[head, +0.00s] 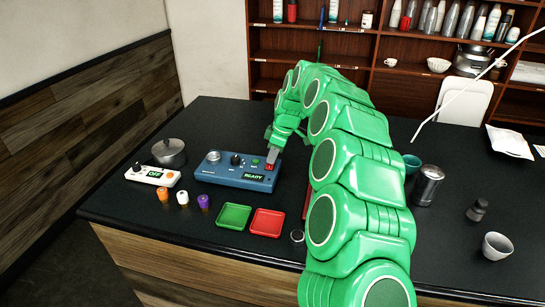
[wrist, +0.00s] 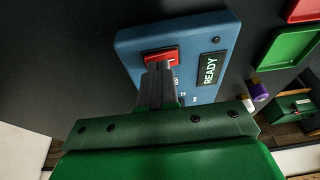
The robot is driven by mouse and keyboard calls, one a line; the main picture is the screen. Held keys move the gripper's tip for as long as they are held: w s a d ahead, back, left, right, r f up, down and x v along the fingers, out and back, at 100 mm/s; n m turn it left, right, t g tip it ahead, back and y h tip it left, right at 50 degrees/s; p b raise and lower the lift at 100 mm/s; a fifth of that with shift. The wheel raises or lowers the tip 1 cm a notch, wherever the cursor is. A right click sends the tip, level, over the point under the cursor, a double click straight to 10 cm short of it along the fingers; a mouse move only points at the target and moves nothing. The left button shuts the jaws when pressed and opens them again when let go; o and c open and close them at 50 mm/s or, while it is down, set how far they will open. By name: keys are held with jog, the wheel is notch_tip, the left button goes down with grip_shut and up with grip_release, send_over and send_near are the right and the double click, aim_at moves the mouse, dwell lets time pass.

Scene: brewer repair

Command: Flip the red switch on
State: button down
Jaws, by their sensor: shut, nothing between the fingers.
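The blue control box (head: 225,178) sits on the black counter, with a dark knob, a green button and a display reading READY (head: 254,177). The red switch (head: 270,166) is at the box's right end. My gripper (head: 273,156) is shut and empty, its fingertips at the red switch. In the wrist view the shut fingers (wrist: 157,66) point at the red switch (wrist: 160,55) and cover part of it. They look to be touching it or very close. The READY display also shows in the wrist view (wrist: 210,69).
A white box with an OFF display (head: 153,175) and a pot (head: 169,153) stand to the left. Orange, white and purple pieces (head: 183,198), a green tray (head: 234,216) and a red tray (head: 267,222) lie in front. A dark metal cup (head: 428,185) stands right of my arm.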

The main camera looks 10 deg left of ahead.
jog(key=shift+r, duration=0.55)
jog(key=s+v, duration=0.2)
jog(key=v, duration=1)
jog(key=shift+s+a+r, duration=0.3)
jog(key=shift+r, duration=0.1)
